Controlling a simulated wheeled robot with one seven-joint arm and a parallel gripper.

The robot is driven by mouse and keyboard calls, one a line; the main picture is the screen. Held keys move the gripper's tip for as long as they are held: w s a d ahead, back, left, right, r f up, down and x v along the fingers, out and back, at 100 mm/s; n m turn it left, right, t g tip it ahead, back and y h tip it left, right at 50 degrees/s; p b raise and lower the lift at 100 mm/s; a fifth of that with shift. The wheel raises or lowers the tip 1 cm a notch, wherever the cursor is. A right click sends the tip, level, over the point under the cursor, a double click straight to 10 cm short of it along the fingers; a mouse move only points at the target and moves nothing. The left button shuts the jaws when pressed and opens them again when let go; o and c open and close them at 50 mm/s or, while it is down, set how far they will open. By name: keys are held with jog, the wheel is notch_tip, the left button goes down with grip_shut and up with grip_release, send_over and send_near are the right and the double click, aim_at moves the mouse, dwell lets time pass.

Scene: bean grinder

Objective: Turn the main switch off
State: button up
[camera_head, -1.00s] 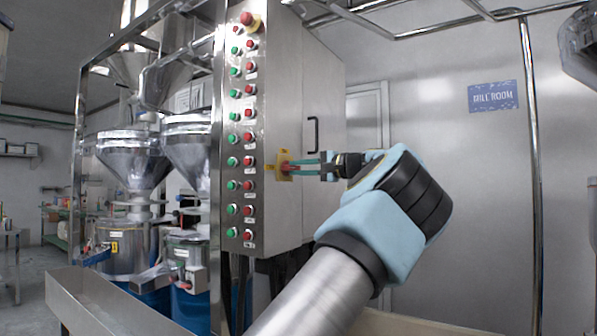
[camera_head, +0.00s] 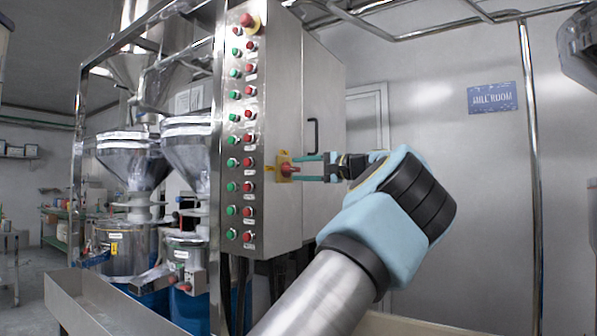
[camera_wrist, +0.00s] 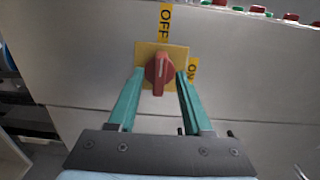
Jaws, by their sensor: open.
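The main switch is a red rotary knob (camera_wrist: 158,74) on a yellow square plate (camera_wrist: 144,49). In the wrist view its long handle and white mark point up toward the OFF label (camera_wrist: 165,22); the ON label (camera_wrist: 193,69) is at the plate's right.
The steel cabinet (camera_head: 320,95) carries two columns of green and red buttons (camera_head: 240,140) left of the switch, and an emergency stop (camera_head: 247,20) at the top. A black door handle (camera_head: 314,133) is close by on the side face. Steel hoppers (camera_head: 130,160) stand at left.

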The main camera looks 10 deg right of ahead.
jog(key=b+v, duration=0.1)
jog(key=v, duration=0.8)
jog(key=shift+s+d, duration=0.3)
